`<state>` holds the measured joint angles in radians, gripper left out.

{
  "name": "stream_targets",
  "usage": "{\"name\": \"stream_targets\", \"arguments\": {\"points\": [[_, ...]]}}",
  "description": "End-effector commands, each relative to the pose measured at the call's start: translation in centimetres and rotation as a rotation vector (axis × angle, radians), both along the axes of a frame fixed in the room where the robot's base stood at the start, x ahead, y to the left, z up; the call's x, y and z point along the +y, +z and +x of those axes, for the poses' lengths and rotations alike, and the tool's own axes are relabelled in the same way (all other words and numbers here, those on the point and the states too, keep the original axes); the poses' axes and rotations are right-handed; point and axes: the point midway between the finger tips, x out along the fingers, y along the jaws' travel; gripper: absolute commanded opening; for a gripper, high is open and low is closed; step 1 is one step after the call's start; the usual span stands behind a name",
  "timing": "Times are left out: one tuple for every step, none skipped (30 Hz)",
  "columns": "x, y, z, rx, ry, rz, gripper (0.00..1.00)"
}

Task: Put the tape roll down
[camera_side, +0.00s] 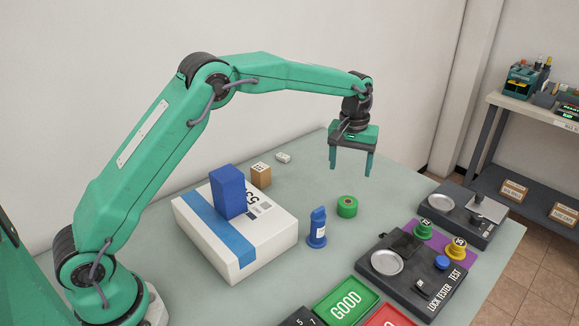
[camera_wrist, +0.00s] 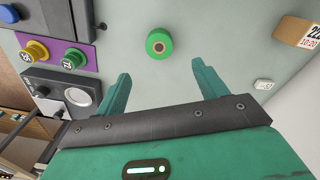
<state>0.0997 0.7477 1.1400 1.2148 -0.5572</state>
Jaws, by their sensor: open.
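The tape roll (camera_side: 347,207) is a green ring with a small brown core. It lies flat on the grey-green table, right of the blue stamp-like piece. In the wrist view the tape roll (camera_wrist: 159,42) lies beyond the fingertips, roughly between their lines and touching neither. My gripper (camera_side: 351,170) is open and empty, pointing down above the table behind the tape roll. Both spread fingers also show in the wrist view (camera_wrist: 161,75).
A white parcel (camera_side: 265,244) bears a blue block (camera_side: 228,192). The blue stamp-like piece (camera_side: 317,228) stands between parcel and tape roll. A dark lock tester (camera_side: 408,285), a purple mat (camera_side: 463,243) with green and yellow knobs, and a second device (camera_side: 478,228) fill the right side.

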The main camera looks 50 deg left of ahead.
Motion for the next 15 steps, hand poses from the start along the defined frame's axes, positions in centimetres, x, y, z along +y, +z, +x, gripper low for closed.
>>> {"name": "stream_targets", "arguments": {"points": [[0.2,0.8,-0.4,-0.009,-0.005,-0.001,0.71],[0.3,1.3,-0.7,-0.014,-0.009,-0.001,0.71],[0.4,1.9,-1.1,-0.021,-0.016,0.0,0.71],[0.5,2.5,-1.4,-0.028,-0.023,-0.001,0.71],[0.6,3.0,-1.8,-0.034,-0.029,-0.001,0.71],[0.8,3.8,-2.4,-0.043,-0.037,-0.001,0.71],[0.9,4.5,-2.8,-0.052,-0.044,-0.001,0.71],[1.1,5.1,-3.3,-0.058,-0.052,-0.001,0.71],[1.3,5.9,-4.0,-0.069,-0.062,-0.001,0.71],[1.4,6.5,-4.6,-0.075,-0.07,0.0,0.71],[1.5,7.0,-5.1,-0.084,-0.078,0.001,0.71],[1.7,7.8,-5.8,-0.094,-0.088,0.001,0.71],[1.8,8.3,-6.4,-0.102,-0.096,0.001,0.71],[2.0,8.8,-7.0,-0.109,-0.104,0.003,0.71],[2.1,9.4,-7.8,-0.119,-0.113,0.004,0.71]]}}
